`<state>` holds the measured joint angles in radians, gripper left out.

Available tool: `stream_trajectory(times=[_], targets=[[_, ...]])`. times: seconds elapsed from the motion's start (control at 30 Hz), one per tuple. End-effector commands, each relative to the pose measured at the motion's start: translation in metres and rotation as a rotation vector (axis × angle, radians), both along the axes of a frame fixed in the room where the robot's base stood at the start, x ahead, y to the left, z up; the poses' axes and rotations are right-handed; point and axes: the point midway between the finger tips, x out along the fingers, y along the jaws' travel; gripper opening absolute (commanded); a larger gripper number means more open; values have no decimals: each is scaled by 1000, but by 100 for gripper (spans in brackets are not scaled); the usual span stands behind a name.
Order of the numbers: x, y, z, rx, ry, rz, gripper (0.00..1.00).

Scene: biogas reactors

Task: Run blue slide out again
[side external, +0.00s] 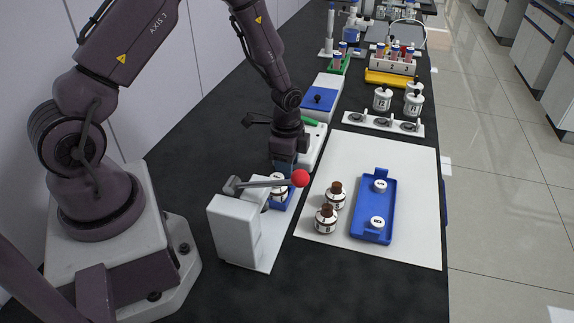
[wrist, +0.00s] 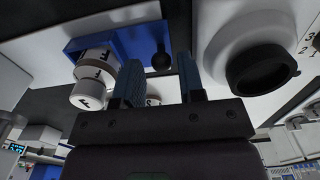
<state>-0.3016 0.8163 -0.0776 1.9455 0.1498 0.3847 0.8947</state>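The blue slide (side external: 283,198) shows in the side view beside the white lever press (side external: 235,228), partly hidden by the lever and my gripper. A white bottle (side external: 279,183) stands on it. In the wrist view the blue slide (wrist: 125,40) carries white labelled pieces (wrist: 97,70) and a dark round knob (wrist: 160,60). My gripper (wrist: 157,75) has its two blue fingers apart, with the knob in line with the gap. I cannot tell whether the fingers touch it. My gripper (side external: 284,166) is low over the slide in the side view.
The press lever has a red ball (side external: 300,178) close to my gripper. Two brown-capped bottles (side external: 335,195) and a blue tray (side external: 359,225) are on the white mat (side external: 415,220). Another blue plate with a knob (side external: 319,99) sits on a white unit behind. Racks stand farther back.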

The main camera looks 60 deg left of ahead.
Motion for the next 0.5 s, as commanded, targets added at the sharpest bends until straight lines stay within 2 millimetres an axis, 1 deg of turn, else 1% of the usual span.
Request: stream_trajectory(times=[0.03,0.3,0.5], targets=[[1,0,7,1,-4,0,36],[0,1,40,1,-3,1,36],[0,0,59,1,-1,0,36]])
